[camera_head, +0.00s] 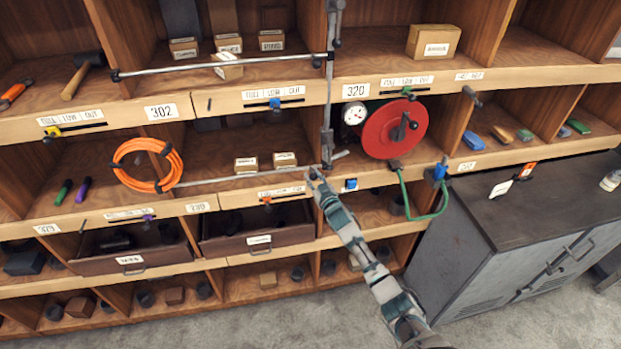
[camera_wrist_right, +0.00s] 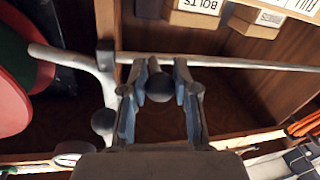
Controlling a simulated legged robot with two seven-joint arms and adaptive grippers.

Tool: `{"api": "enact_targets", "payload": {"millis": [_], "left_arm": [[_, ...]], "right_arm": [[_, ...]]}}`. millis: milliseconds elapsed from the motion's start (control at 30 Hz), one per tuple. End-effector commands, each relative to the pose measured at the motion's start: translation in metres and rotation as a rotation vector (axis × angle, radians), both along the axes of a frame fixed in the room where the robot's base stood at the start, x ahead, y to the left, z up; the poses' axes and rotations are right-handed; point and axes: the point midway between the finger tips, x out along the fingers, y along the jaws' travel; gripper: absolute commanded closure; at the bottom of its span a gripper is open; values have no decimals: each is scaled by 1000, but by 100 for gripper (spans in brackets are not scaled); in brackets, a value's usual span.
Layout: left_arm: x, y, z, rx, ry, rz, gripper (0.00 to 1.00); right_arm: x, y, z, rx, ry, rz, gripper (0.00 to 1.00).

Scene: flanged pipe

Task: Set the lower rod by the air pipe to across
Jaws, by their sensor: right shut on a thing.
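The lower rod (camera_head: 245,176) is long, thin and grey. It lies nearly level across the shelf front, from the upright air pipe (camera_head: 328,105) leftward to the orange hose coil. In the right wrist view the rod (camera_wrist_right: 250,63) also runs across the picture. My right gripper (camera_head: 315,175) is at the rod's pipe end, just below the joint. In the wrist view its fingers (camera_wrist_right: 160,85) are shut around a dark round knob (camera_wrist_right: 165,88) in front of the rod. My left gripper is not in view.
An upper rod (camera_head: 220,66) lies across the shelf above. A red reel (camera_head: 385,130) and a gauge (camera_head: 354,113) are right of the pipe. The orange hose coil (camera_head: 125,180) hangs at the left. Open drawers (camera_head: 255,232) jut out below. A grey cabinet (camera_head: 510,240) stands at the right.

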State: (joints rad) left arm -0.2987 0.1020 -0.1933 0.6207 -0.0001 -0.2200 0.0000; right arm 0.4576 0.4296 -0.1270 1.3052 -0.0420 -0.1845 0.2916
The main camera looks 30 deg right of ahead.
Motion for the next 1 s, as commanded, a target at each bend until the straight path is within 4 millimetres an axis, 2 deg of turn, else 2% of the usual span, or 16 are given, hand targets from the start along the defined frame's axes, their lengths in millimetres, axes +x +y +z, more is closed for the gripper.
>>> {"api": "enact_targets", "payload": {"millis": [33, 100, 133, 300, 400, 733, 867, 1000], "left_arm": [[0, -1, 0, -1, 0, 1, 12], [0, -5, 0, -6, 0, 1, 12], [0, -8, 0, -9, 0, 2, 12], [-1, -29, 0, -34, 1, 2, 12], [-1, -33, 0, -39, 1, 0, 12], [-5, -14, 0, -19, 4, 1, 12], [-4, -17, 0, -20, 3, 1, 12], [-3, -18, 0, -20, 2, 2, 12]], "right_arm": [[0, -3, 2, 0, -4, -2, 63], [0, -3, 2, 0, -4, -2, 46], [0, -2, 2, 0, -3, -1, 45], [1, 2, 2, -2, -2, -1, 45], [1, 4, 2, -4, -1, -1, 45], [-1, 5, 2, -3, -1, 0, 45], [-15, 5, 0, -2, -2, 1, 45], [-44, 6, -1, -3, 0, 1, 45]]}}
